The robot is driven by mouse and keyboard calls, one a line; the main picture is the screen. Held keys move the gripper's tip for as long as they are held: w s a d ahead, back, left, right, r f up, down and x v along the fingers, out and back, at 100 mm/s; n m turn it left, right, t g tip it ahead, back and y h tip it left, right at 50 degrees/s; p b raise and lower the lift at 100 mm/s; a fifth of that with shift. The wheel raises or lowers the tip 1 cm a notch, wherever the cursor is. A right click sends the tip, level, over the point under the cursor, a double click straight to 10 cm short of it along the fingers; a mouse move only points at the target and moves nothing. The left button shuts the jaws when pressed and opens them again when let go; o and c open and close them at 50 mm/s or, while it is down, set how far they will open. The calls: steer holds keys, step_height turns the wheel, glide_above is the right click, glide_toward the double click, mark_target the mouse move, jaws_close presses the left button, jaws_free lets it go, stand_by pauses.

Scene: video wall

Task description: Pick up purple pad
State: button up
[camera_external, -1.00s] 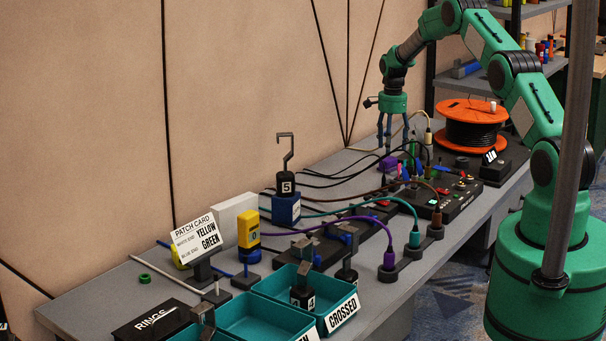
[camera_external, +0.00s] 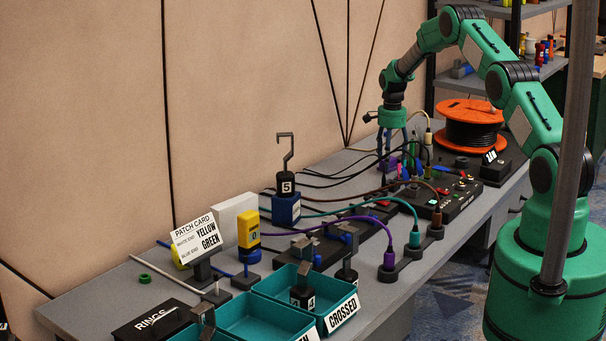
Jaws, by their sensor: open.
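The purple pad (camera_external: 389,164) lies on the grey bench near the back of the black switch box. Only part of it shows, behind cables and connectors. My gripper (camera_external: 394,151) points straight down over the pad with its fingers apart. The fingertips are low, close to the pad or around it; I cannot tell whether they touch it.
Dark cables and plugs crowd the black box (camera_external: 460,197) beside the pad. An orange cable reel (camera_external: 471,112) stands to the right. A hooked weight (camera_external: 286,182) and teal trays (camera_external: 262,322) stand nearer the front.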

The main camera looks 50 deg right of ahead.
mark_target(390, 159)
steer(key=c, duration=1.2)
steer(key=shift+r+p, duration=1.15)
steer(key=shift+r, duration=3.85)
